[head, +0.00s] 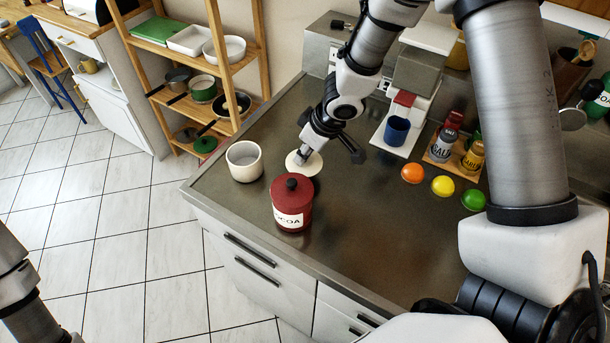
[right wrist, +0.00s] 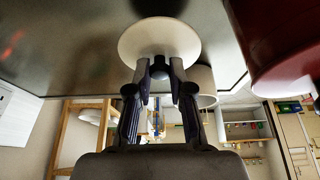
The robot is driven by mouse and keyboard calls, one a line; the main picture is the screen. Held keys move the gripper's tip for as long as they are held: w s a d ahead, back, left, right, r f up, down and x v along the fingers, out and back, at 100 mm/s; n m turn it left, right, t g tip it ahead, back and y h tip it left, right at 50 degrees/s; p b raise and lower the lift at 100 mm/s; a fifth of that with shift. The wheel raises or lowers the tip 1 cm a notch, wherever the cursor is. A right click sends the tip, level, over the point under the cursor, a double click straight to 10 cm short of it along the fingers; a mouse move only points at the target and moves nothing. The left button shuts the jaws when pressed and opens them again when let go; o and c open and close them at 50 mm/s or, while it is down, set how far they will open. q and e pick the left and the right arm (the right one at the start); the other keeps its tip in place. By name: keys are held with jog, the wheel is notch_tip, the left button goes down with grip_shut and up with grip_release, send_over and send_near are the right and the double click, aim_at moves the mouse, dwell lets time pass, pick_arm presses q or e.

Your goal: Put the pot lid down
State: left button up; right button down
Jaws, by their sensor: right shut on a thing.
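The pot lid is a cream disc (head: 311,166) with a dark knob, seen over the counter right of the open white pot (head: 244,174). My right gripper (head: 303,156) is shut on the lid's knob. In the right wrist view, both fingers (right wrist: 160,72) close on the dark knob beneath the pale disc (right wrist: 160,35). I cannot tell whether the lid touches the counter. The white pot shows partly behind the right finger in the wrist view (right wrist: 205,82). My left gripper is out of view; only part of that arm shows at the lower left.
A red cocoa canister (head: 291,197) stands in front of the lid. A blue cup (head: 397,130) sits on a pale machine at the back. Shaker jars (head: 441,145) and orange (head: 412,173), yellow and green balls are to the right. The front middle counter (head: 370,235) is clear.

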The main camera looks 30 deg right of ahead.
aim_at(308, 159)
notch_tip(308, 159, down, 4)
jog(key=b, duration=0.3)
jog(key=shift+s+d+f, duration=0.1)
jog(key=shift+f, duration=0.1)
jog(key=shift+r, duration=0.2)
jog(key=shift+f, duration=0.2)
jog(key=c, duration=1)
grip_release()
jog(key=shift+c, duration=0.2)
jog(key=shift+r, duration=0.1)
jog(key=shift+r, duration=0.3)
jog(key=p+v, duration=0.6)
jog(key=v, duration=0.5)
jog(key=shift+s+r, duration=0.2)
jog(key=shift+r, duration=0.05)
